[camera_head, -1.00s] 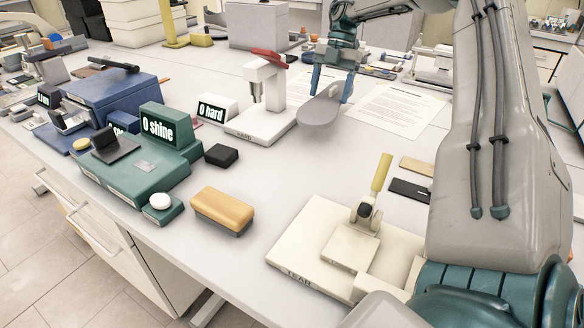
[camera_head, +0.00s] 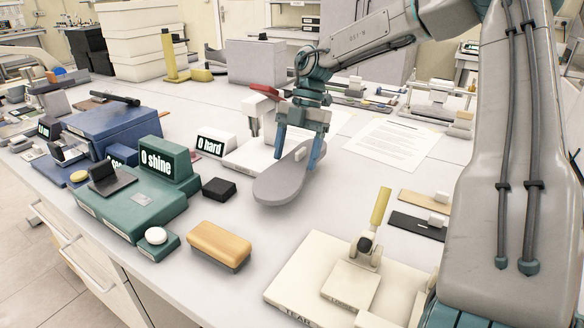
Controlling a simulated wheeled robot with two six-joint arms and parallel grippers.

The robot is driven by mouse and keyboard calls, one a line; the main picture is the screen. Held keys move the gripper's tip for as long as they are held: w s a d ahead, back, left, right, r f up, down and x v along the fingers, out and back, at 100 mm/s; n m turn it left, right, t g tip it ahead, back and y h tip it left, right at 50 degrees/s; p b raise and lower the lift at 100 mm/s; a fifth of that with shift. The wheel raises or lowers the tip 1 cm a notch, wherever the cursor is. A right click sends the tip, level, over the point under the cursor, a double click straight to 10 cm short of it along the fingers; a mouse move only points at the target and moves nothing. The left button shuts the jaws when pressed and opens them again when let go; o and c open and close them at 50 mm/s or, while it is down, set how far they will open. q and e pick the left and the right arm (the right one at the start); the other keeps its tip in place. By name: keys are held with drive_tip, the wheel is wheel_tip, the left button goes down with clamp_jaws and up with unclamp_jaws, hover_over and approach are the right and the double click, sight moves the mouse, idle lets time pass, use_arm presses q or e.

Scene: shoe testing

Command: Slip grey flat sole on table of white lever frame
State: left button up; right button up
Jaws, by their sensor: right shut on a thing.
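The grey flat sole (camera_head: 280,186) is held between the blue fingers of my right gripper (camera_head: 298,158), above the bench and in front of the white lever frame (camera_head: 252,108). The sole's rounded near end points toward the lower left, and a small light block shows on its far part. The frame has a red lever (camera_head: 263,90) on top, a dark tip under its head and a flat white table (camera_head: 238,156). My gripper and the sole hide the right part of that table. My left gripper is not in view.
A green box (camera_head: 130,205) with an "O shine" display and a small "O hard" display (camera_head: 212,144) stand left. A black block (camera_head: 219,189) and a tan block (camera_head: 219,244) lie nearer. A cream frame (camera_head: 300,270) with a yellow lever stands in front. Paper sheets (camera_head: 390,145) lie right.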

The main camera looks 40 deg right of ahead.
sight(293, 164)
drive_tip(key=shift+s+a, duration=0.25)
drive_tip(key=shift+a, duration=0.6)
drive_tip(key=shift+d+f, duration=0.1)
drive_tip(key=shift+f, duration=1.75)
drive_tip(key=shift+f, duration=0.1)
drive_tip(key=o, duration=0.8)
